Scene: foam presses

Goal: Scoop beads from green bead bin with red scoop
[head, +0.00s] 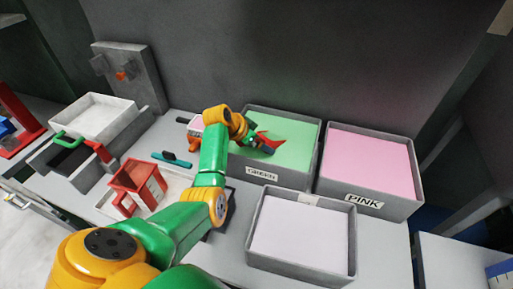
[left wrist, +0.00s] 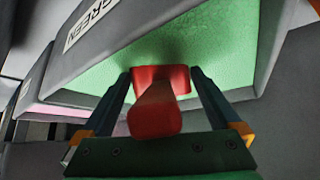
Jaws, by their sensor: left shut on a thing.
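My left gripper (head: 262,147) reaches over the green bead bin (head: 233,176), a grey box labelled GREEN and filled with light green beads (head: 296,153). It is shut on the red scoop (head: 270,137). In the left wrist view, the scoop (left wrist: 155,112) sits between the two fingers (left wrist: 160,88), its handle toward the camera and its wider end toward the beads (left wrist: 225,45). The scoop's far end is close to the bead surface; I cannot tell whether it touches or holds beads. My right gripper is in neither view.
A bin labelled PINK (head: 364,201) stands right of the green bin. A bin with pale contents (head: 303,272) stands in front. A red container (head: 125,183), a teal tool (head: 172,159) and a white tray with a green handle (head: 98,113) are at left. A grey wall stands behind.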

